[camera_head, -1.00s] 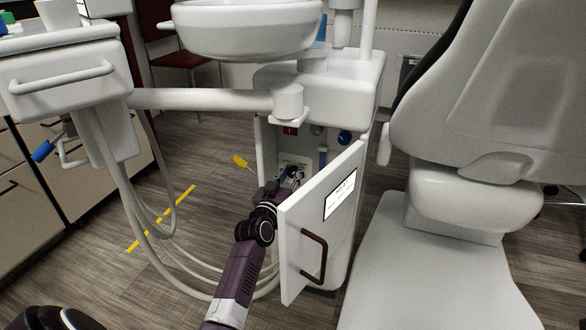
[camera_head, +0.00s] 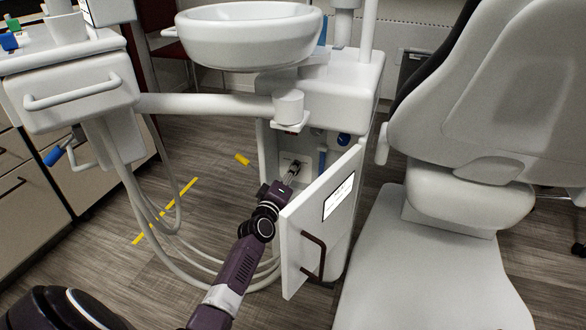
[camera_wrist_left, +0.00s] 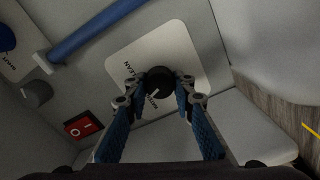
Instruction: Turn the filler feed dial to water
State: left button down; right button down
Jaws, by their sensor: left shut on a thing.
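The filler feed dial (camera_wrist_left: 158,82) is a round black knob on a pale square plate (camera_wrist_left: 190,48) in the left wrist view. The plate carries the printed words CLEAN and WATER. A small light mark on the dial's face lies on the side towards the word WATER. My left gripper (camera_wrist_left: 180,88) has its blue-padded fingers shut on the dial, and they hide part of its edge. In the head view my left gripper (camera_head: 292,172) reaches into the open cabinet, where the dial is too small to make out. My right gripper is not in view.
The open cabinet door (camera_head: 312,225) stands close to the right of my left arm. A red switch (camera_wrist_left: 82,125), a grey knob (camera_wrist_left: 37,93) and a blue pipe (camera_wrist_left: 100,30) are near the dial. Hoses (camera_head: 150,225) hang at left; a basin (camera_head: 250,38) is above.

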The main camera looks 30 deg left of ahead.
pick_arm(q)
jog(key=n, duration=0.5)
jog(key=shift+a, duration=0.1)
dwell(0.5)
jog(key=c, duration=1.6)
grip_release()
jog(key=shift+s+f, duration=0.1)
jog(key=shift+s, duration=0.05)
jog(key=shift+s+d, duration=0.2)
jog(key=shift+s, duration=0.05)
jog(key=v, duration=1.1)
jog(key=shift+s, duration=0.1)
jog(key=shift+s, duration=0.1)
